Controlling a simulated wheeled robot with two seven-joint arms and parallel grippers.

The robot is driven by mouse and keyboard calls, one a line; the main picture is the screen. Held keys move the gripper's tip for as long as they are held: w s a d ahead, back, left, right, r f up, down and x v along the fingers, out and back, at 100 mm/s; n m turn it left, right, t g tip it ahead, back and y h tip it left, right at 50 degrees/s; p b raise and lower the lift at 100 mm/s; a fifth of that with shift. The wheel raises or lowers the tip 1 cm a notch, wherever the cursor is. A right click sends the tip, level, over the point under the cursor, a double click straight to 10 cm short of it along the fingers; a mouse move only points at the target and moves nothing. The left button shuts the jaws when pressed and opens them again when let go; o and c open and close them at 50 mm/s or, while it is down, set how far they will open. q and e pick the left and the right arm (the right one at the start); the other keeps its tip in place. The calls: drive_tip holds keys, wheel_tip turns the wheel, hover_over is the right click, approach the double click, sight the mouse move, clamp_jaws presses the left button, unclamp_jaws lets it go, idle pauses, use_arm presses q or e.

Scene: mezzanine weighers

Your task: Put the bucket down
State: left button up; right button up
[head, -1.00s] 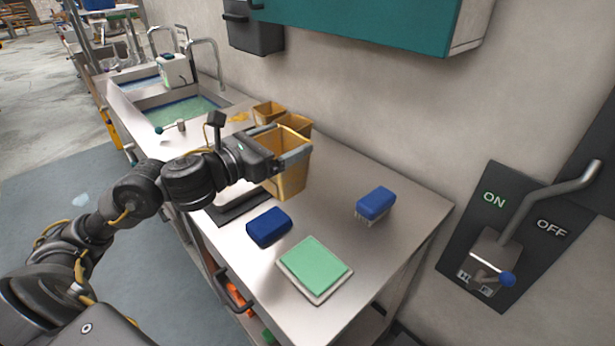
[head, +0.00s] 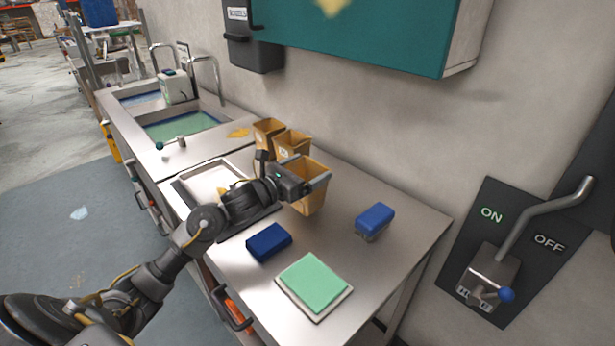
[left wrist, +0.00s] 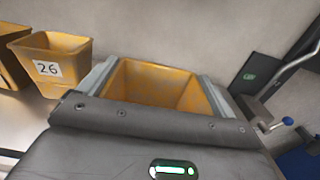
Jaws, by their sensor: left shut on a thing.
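The yellow bucket (head: 311,199) is upright at the wall side of the steel counter (head: 372,258). My left gripper (head: 312,178) is shut on the bucket near its rim. In the left wrist view the bucket (left wrist: 155,84) shows its open, empty-looking inside, with one grey finger along each side. Whether its base touches the counter is hard to tell. My right gripper is not in view.
Two similar yellow buckets (head: 291,143) (head: 267,130) stand behind it along the wall. A blue-topped brush (head: 375,219), a blue sponge (head: 269,242) and a green pad (head: 313,281) lie on the counter. A tray (head: 205,180) is at left. A lever switch (head: 493,268) is on the wall.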

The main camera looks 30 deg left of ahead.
use_arm(q)
drive_tip(key=shift+f+p, duration=0.3)
drive_tip(key=shift+f, duration=0.65)
drive_tip(key=shift+s+f, duration=0.1)
drive_tip(key=shift+f, duration=0.05)
drive_tip(key=shift+f, duration=0.1)
drive_tip(key=shift+f+b, duration=0.1)
drive_tip(key=shift+b, duration=0.2)
drive_tip(key=o, duration=1.6)
drive_tip(key=shift+c, duration=0.2)
